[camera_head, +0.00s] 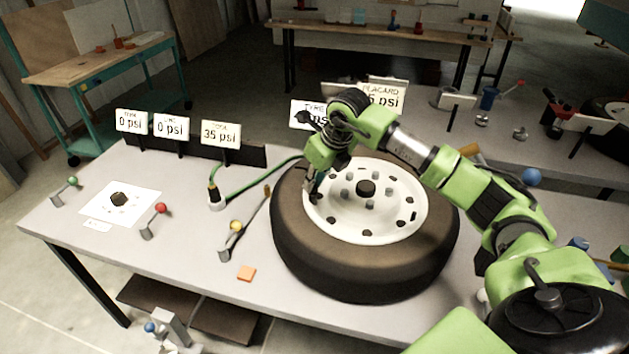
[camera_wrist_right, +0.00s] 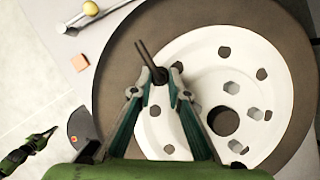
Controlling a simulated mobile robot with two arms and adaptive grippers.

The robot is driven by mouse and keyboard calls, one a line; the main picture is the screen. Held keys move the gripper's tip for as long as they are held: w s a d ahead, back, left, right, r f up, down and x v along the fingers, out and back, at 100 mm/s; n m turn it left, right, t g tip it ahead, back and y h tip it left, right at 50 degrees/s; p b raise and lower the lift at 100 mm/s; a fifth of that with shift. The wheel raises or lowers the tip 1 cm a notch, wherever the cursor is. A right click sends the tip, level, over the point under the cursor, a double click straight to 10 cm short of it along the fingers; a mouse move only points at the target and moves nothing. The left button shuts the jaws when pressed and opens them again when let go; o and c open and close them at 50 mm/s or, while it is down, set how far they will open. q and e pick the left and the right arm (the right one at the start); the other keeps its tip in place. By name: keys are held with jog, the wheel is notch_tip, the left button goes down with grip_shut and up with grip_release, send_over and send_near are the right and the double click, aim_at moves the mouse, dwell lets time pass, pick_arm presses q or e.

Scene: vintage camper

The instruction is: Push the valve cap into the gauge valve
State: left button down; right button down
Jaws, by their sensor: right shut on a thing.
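My right gripper (camera_head: 311,193) is at the left edge of the white wheel rim. In the right wrist view my right gripper (camera_wrist_right: 158,90) is shut on a small dark piece (camera_wrist_right: 158,75), with two thin dark prongs beyond it. I cannot tell whether this piece is the valve cap. The tyre (camera_head: 350,265) lies flat on the table with its white rim (camera_head: 385,228) up. A white and black fitting (camera_head: 215,198) with a green hose stands left of the tyre. I cannot tell which part is the gauge valve. What appears to be my left gripper (camera_wrist_right: 38,139) shows at lower left, too small to read.
A lever with a yellow ball (camera_head: 236,225) and an orange square (camera_head: 246,273) lie left of the tyre. A white sheet (camera_head: 138,193) with a dark piece is further left. Psi signs (camera_head: 221,133) stand along the back edge.

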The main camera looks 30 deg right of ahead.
jog(key=shift+f+b, duration=0.5)
jog(key=shift+f, duration=0.15)
jog(key=c, duration=1.9)
grip_release()
jog(key=shift+r, duration=0.15)
jog(key=v, duration=1.1)
jog(key=shift+s+r, duration=0.25)
jog(key=shift+r, duration=0.1)
